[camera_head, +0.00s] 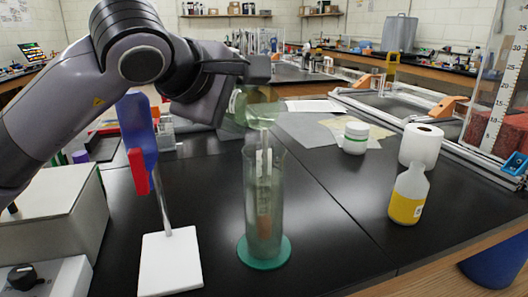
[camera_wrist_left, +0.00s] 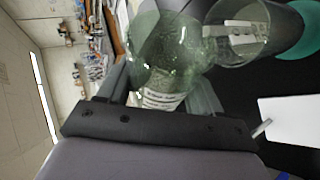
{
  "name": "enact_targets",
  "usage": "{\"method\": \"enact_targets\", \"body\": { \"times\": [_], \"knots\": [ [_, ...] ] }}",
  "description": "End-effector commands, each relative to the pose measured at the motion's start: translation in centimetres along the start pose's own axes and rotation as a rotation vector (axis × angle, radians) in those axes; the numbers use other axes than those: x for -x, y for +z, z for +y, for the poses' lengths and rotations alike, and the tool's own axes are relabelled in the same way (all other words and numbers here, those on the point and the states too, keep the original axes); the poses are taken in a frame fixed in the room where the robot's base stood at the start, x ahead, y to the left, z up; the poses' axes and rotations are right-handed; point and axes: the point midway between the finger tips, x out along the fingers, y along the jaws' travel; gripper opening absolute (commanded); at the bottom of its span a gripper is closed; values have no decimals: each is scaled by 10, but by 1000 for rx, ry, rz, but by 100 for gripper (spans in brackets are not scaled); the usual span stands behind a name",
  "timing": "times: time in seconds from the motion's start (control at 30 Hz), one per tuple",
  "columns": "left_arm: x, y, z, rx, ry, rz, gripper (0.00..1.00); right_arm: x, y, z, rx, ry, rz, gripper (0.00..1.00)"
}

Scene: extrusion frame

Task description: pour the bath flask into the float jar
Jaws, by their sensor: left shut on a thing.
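The bath flask (camera_head: 262,108) is clear greenish glass with a label. My left gripper (camera_head: 246,90) is shut on it and holds it tilted above the float jar (camera_head: 265,190). The jar is a tall clear cylinder standing upright on a green base, with a slim float-like piece inside. In the left wrist view the flask (camera_wrist_left: 165,58) sits between the fingers (camera_wrist_left: 163,88). Its neck points to the jar's mouth (camera_wrist_left: 240,50), where a pale flat stem (camera_wrist_left: 243,32) shows. I cannot tell whether liquid is flowing. My right gripper is out of view.
A stand with a white base (camera_head: 170,262) and a blue and red holder (camera_head: 138,135) is left of the jar. Black bench between is clear.

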Motion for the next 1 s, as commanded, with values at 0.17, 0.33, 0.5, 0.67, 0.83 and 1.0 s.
{"method": "enact_targets", "body": {
  "times": [0.17, 0.33, 0.5, 0.67, 0.83, 1.0],
  "knots": [
    [0, 1, -1, -15, 8, 9, 28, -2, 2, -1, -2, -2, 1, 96],
    [0, 2, -2, -29, 13, 17, 28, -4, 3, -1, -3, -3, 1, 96],
    [-1, 2, -3, -41, 17, 25, 28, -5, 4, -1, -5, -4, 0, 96],
    [-1, 3, -3, -55, 23, 33, 28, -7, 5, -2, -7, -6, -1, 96],
    [-1, 3, -4, -71, 31, 43, 28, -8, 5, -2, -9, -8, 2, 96],
    [-2, 4, -5, -86, 37, 53, 28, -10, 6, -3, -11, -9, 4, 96]
  ]
}}
